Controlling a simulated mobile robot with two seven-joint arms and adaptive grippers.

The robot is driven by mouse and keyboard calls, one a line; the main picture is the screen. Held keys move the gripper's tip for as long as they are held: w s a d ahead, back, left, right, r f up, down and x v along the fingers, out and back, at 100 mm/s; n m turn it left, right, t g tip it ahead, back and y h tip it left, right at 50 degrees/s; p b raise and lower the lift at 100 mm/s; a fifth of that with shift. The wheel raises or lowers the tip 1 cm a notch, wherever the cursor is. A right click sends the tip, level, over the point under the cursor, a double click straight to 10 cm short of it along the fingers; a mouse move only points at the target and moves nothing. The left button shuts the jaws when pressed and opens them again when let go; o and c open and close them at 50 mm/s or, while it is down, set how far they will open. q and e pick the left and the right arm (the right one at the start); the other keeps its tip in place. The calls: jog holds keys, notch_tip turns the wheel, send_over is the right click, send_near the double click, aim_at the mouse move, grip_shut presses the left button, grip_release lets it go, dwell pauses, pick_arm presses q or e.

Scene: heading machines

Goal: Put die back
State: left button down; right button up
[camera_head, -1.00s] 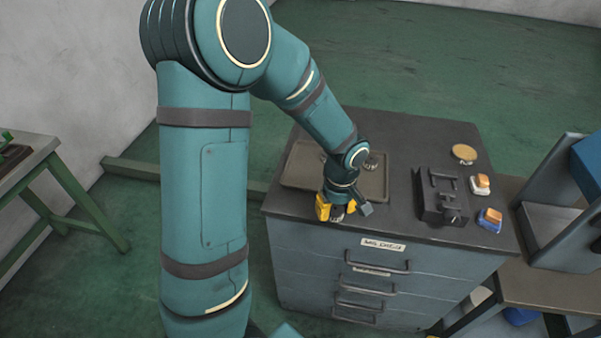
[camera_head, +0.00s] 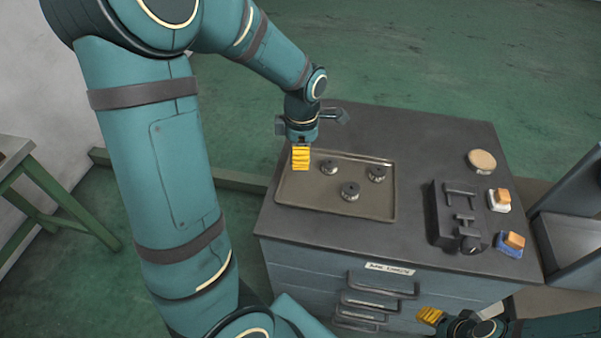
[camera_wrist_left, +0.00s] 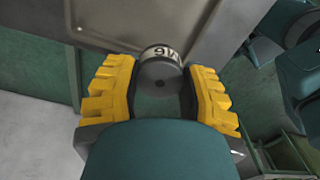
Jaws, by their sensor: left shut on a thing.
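My left gripper (camera_head: 301,158) is over the left back corner of the tray on the cabinet top. In the left wrist view its yellow fingers (camera_wrist_left: 160,95) are shut on a round metal die (camera_wrist_left: 160,70) with the marking M16 on its side. The head view hides this die behind the fingers. The tray (camera_head: 340,207) holds three dark round dies: one at the back (camera_head: 328,168), one at the right (camera_head: 377,174) and one nearer the front (camera_head: 349,192). My right gripper (camera_head: 430,316) shows at the bottom, in front of the drawers; its opening is not clear.
A dark vise-like fixture (camera_head: 458,218) stands right of the tray. A round tan-topped item (camera_head: 482,161) and two small brushes or blocks, one white-based (camera_head: 500,200) and one blue-based (camera_head: 511,244), lie near the right edge. A shelf stands at the right.

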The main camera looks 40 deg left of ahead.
aim_at(301, 187)
pick_arm(q)
jog(key=shift+w+a, duration=0.1)
jog(key=shift+w, duration=0.05)
jog(key=shift+f, duration=0.3)
notch_tip(301, 187, down, 8)
jog(key=shift+f+b, duration=0.2)
jog(key=shift+b, duration=0.8)
jog(key=shift+f, duration=0.45)
jog(key=shift+r, duration=0.1)
jog(key=c, duration=0.5)
grip_release()
jog(key=shift+f, duration=0.2)
